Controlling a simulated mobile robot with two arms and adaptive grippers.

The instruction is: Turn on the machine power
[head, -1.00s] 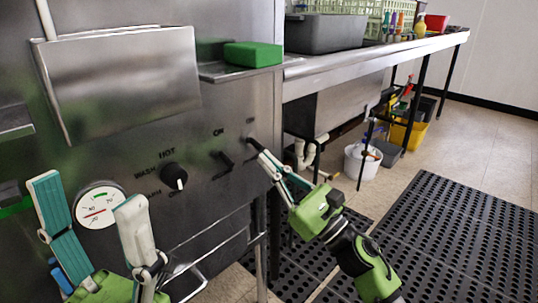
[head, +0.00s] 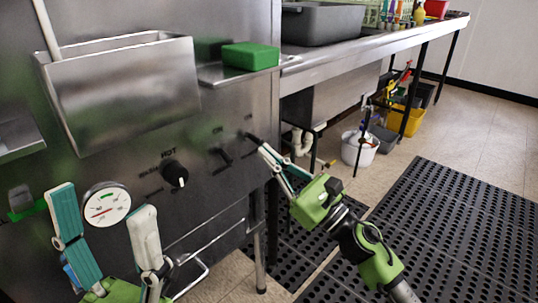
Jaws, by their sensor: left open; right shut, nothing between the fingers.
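The steel machine front (head: 120,165) fills the left of the head view. Its panel has a black rotary knob (head: 174,173) labelled HOT and WASH, a black toggle switch (head: 222,155) under an ON label, and another small black switch (head: 251,137) at the right end. My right gripper (head: 263,148) is shut and empty, its fingertips at or very near the right-end switch; contact cannot be told. The fingertips partly hide the panel there. My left gripper (head: 102,202) is open and empty, in front of the round dial gauge (head: 107,206), one finger on each side.
A steel pocket (head: 125,95) juts from the machine above the knob. A green sponge (head: 250,56) lies on a small ledge. A steel counter (head: 370,48) with a grey tub (head: 320,24) runs right. A white bucket (head: 359,150) stands below. Black mats (head: 450,215) cover the floor.

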